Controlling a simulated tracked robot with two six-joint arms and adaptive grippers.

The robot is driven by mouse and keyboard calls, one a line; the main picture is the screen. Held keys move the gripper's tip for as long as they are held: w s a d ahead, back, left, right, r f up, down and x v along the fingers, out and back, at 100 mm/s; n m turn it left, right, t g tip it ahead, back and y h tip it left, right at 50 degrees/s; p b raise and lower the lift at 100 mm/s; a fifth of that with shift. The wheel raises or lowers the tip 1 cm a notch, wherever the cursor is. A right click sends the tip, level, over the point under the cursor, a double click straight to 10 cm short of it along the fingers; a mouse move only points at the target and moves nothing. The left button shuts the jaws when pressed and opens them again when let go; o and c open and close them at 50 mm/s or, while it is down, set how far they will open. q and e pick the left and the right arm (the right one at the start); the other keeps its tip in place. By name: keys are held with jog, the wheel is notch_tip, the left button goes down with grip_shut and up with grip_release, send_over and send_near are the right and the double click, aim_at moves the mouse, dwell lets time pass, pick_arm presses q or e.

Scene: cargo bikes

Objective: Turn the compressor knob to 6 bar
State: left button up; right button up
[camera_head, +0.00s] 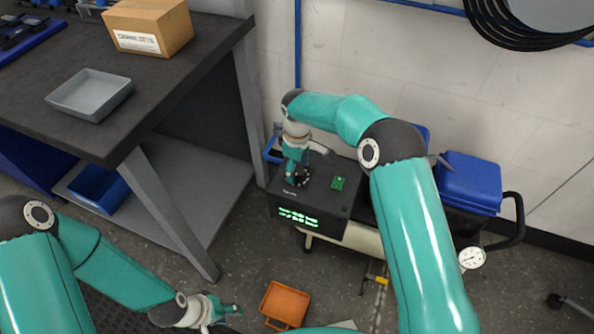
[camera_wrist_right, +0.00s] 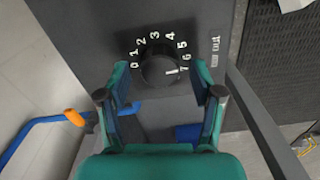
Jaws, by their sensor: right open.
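The compressor (camera_head: 338,205) is a dark box with a glowing green display on its front, standing by the wall. Its round black knob (camera_wrist_right: 158,70) shows in the right wrist view, with white numbers 0 to 7 around it. The knob's white mark points right, towards the 7. My right gripper (camera_wrist_right: 161,82) is open, with its fingers apart on either side of the knob's lower part. In the head view my right gripper (camera_head: 297,180) points down at the compressor's top and largely hides the knob. My left gripper (camera_head: 232,309) is low at the front, away from the compressor.
A dark workbench (camera_head: 190,50) with a grey tray (camera_head: 90,95) and a cardboard box (camera_head: 148,25) stands on the left. An orange bin (camera_head: 285,304) lies on the floor in front. A blue container (camera_head: 468,183) and a gauge (camera_head: 472,258) are on the right.

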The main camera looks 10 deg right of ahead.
jog(key=shift+f, duration=0.45)
jog(key=c, duration=1.1)
jog(key=shift+c, duration=0.2)
jog(key=shift+m, duration=0.3)
jog(key=o, duration=1.1)
jog(key=shift+o, duration=0.2)
